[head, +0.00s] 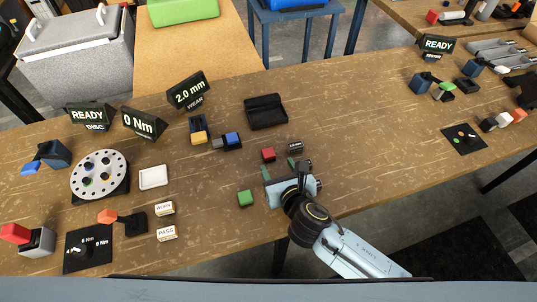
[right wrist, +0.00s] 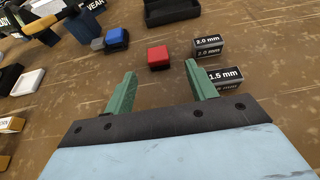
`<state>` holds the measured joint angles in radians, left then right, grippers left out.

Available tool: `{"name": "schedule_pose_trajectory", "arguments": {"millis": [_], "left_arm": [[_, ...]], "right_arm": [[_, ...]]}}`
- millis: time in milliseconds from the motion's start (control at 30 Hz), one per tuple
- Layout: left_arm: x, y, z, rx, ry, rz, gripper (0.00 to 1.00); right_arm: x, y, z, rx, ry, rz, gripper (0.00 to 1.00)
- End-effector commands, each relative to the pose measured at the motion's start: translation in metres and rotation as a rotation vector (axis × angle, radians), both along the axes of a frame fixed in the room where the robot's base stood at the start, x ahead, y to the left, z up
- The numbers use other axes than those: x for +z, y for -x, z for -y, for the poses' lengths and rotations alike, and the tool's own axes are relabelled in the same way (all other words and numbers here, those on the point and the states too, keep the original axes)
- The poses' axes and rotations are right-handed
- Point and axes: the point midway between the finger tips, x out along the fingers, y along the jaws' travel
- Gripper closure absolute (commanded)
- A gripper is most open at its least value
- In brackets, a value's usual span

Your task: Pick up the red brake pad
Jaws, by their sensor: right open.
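The red brake pad (head: 268,154) is a small red block lying on the brown workbench (head: 215,190), near its middle. In the right wrist view the red brake pad (right wrist: 158,57) sits just beyond the fingertips, roughly between their lines. My right gripper (head: 293,168) is open and empty, with its green fingers pointing at the pad from the near side. In the right wrist view the two fingers of my right gripper (right wrist: 156,80) are spread apart, with bare wood between them. My left gripper is not in view.
Labelled blocks, 2.0 mm (right wrist: 207,44) and 1.5 mm (right wrist: 224,77), stand close right of the pad. A blue block (head: 232,138) lies to its left, a black tray (head: 266,111) behind, a green block (head: 245,198) in front.

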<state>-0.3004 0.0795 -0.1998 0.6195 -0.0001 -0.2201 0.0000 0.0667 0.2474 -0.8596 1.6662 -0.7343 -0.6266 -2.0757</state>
Motion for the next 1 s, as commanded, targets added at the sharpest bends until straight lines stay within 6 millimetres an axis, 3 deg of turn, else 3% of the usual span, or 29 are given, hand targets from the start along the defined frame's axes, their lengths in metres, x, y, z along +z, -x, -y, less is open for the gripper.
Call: {"name": "schedule_pose_trajectory", "arguments": {"millis": [600,900,1000], "left_arm": [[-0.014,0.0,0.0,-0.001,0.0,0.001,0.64],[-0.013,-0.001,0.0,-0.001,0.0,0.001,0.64],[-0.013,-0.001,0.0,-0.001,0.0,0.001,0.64]], "right_arm": [[-0.025,-0.054,-0.022,-0.001,-0.003,-0.001,0.44],[-0.026,-0.057,-0.023,-0.001,-0.002,-0.002,0.44],[-0.026,-0.057,-0.023,-0.001,-0.002,-0.002,0.57]]}}
